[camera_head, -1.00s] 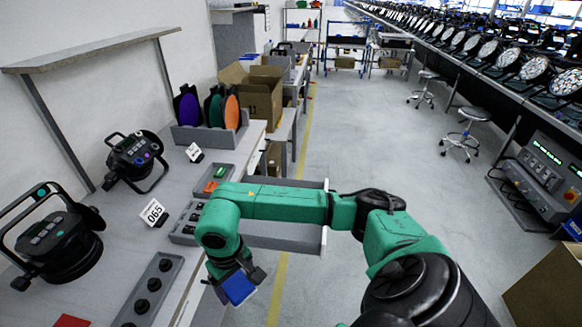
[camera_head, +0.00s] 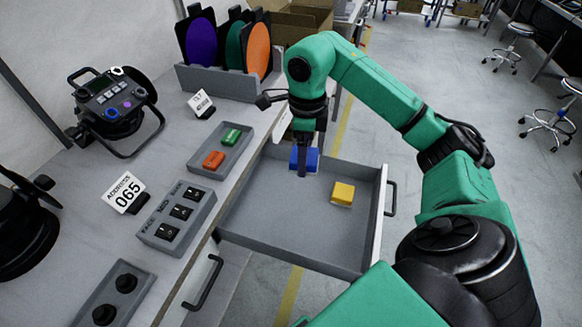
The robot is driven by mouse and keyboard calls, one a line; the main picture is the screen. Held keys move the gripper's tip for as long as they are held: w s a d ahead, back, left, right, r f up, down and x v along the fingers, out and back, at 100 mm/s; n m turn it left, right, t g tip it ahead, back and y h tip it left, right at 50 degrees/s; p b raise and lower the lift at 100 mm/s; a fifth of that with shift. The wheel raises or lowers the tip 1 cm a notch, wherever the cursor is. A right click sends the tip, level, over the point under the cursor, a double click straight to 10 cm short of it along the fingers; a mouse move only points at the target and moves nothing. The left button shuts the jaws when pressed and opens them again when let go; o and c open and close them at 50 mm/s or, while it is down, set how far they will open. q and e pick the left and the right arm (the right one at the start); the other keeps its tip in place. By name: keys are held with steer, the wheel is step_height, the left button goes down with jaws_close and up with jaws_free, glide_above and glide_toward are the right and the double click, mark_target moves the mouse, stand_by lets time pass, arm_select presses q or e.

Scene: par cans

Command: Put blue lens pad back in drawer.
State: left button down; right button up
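The blue lens pad (camera_head: 312,159) is between the fingers of my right gripper (camera_head: 304,160), which points down and appears shut on it. The pad is inside the outline of the open drawer (camera_head: 262,225), near its far side. I cannot tell whether it touches the drawer floor. A yellow pad (camera_head: 343,193) lies in the drawer, to the right of and nearer than the blue one. My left gripper is not in view.
A small tray (camera_head: 240,153) on the bench holds a green pad (camera_head: 230,137) and an orange-red pad (camera_head: 213,159). A switch box (camera_head: 177,215) sits near the bench edge. A rack (camera_head: 215,82) of coloured discs stands behind. The drawer's near half is clear.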

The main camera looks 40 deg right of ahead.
steer(key=shift+w+d+f+m, duration=0.2)
steer(key=shift+w+d+m, duration=0.15)
steer(key=shift+m, duration=0.35)
steer(key=shift+w+a+f, duration=0.1)
steer(key=shift+f, duration=0.2)
glide_above(301, 208)
step_height(301, 208, down, 7)
step_height(301, 208, down, 11)
steer(key=shift+f, duration=0.35)
steer(key=shift+f+b, duration=0.15)
steer(key=shift+b, duration=0.15)
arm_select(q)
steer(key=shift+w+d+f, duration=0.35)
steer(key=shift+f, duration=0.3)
arm_select(e)
steer(key=o, duration=1.1)
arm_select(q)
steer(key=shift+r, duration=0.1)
arm_select(e)
steer(key=shift+o, duration=0.2)
